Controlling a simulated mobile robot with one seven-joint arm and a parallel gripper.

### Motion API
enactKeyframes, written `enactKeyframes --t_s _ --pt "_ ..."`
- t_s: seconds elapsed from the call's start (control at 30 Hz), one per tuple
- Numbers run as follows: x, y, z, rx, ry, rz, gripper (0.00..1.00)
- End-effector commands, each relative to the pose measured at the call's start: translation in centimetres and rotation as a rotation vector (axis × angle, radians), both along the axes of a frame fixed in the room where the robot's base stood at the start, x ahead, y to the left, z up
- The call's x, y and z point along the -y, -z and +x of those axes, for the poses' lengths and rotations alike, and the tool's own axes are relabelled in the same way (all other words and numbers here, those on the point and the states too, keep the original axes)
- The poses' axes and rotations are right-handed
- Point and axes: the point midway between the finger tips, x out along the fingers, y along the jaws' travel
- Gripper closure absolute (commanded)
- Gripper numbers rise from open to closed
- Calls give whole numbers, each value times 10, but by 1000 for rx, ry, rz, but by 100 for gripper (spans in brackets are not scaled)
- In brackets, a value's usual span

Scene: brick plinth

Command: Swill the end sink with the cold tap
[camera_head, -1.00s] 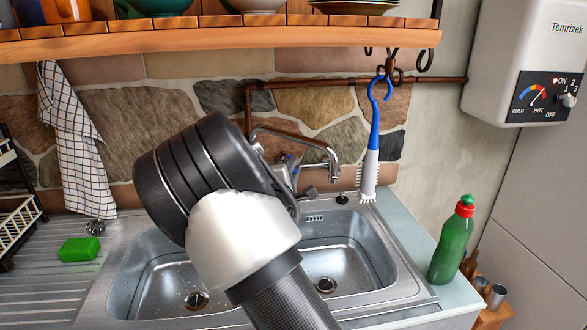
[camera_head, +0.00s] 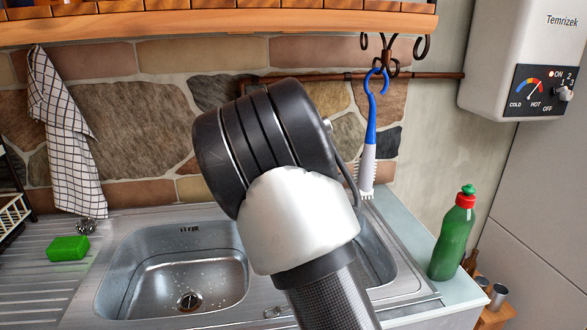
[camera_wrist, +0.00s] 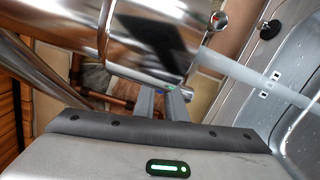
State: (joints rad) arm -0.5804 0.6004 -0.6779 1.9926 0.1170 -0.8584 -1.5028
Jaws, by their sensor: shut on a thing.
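The chrome tap (camera_wrist: 150,48) fills the upper middle of the wrist view, close and partly blurred. A pale stream of water (camera_wrist: 250,78) runs from the spout end toward the steel basin at the right of that view. In the head view, my arm hides the tap, my fingers and much of the right basin (camera_head: 378,262). The left basin (camera_head: 150,265) is in plain view, with drops around its drain.
A green sponge (camera_head: 68,248) lies on the drainer at left. A checked towel (camera_head: 65,140) hangs on the wall. A blue and white brush (camera_head: 369,150) hangs from a hook. A green bottle (camera_head: 453,240) stands right of the sink. The water heater (camera_head: 520,60) is at upper right.

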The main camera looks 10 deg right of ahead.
Motion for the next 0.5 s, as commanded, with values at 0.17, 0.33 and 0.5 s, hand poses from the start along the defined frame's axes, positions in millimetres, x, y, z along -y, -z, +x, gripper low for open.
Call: enactKeyframes --t_s 0.17,0.33,0.5 --pt "1 -2 0 3 -5 2 100" --pt "1 -2 0 2 -4 1 86" --pt "0 -1 0 1 -3 1 71"
